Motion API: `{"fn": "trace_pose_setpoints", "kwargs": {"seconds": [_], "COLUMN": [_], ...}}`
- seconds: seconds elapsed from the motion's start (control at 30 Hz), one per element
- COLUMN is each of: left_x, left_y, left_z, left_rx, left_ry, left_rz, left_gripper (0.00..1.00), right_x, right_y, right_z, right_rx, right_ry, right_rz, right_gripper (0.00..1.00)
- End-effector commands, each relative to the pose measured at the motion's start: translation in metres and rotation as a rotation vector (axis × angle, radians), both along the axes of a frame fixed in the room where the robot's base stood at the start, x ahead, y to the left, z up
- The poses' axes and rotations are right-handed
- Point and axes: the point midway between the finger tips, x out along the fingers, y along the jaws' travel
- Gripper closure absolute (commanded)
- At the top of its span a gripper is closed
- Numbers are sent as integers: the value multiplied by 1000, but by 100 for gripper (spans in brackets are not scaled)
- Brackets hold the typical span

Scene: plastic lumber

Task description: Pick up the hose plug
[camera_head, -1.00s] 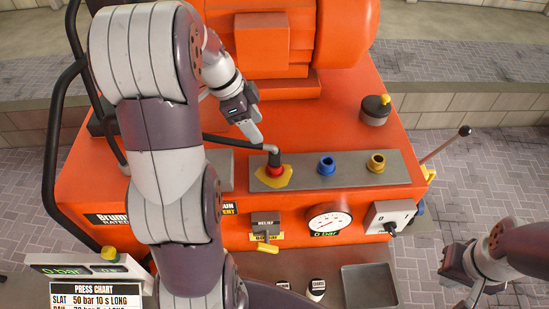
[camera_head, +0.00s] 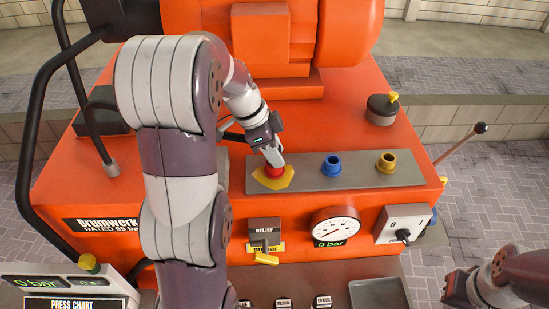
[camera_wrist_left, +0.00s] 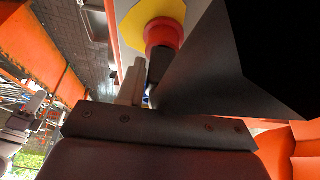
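The hose plug (camera_wrist_left: 154,66) is dark and sits at the red port (camera_head: 275,172) on the grey strip of the orange machine. In the head view my left gripper (camera_head: 273,160) is right over it and hides most of it. In the left wrist view, the plug shows between a grey finger and a large dark finger, below the red ring (camera_wrist_left: 163,32). I cannot tell whether the fingers press on it. My right gripper (camera_head: 453,289) is at the lower right, away from the machine, and its fingers are not clear.
A blue port (camera_head: 332,166) and a yellow port (camera_head: 386,162) stand right of the red one. A yellow patch (camera_head: 262,180) surrounds the red port. The relief lever (camera_head: 266,258), gauge (camera_head: 336,227) and switch box (camera_head: 401,224) are on the front. A black hose runs behind my left gripper.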

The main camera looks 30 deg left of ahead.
Motion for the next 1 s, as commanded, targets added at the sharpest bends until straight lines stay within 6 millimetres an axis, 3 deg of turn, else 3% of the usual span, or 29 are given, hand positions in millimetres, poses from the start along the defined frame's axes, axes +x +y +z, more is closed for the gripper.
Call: {"fn": "trace_pose_setpoints", "kwargs": {"seconds": [0.03,0.1,0.47,0.6,0.73,0.8,1.0], "left_x": [0,0,1,1,0,3,10], "left_y": [0,0,0,0,0,-16,-66], "left_z": [0,0,3,19,55,54,84], "left_rx": [0,0,0,2,1,2,1], "left_ry": [0,0,-2,-6,-1,-3,-3], "left_rz": [0,0,0,0,-1,-7,-8], "left_gripper": [82,100,100,100,100,100,100], "right_x": [0,0,0,0,0,0,0], "right_y": [0,0,0,0,0,0,0], "right_z": [0,0,-1,-3,32,23,34], "right_rx": [0,0,0,0,0,0,0], "right_ry": [0,0,0,0,0,-1,1], "right_rz": [0,0,0,0,0,0,0], "right_gripper": [100,100,100,100,100,100,100]}}
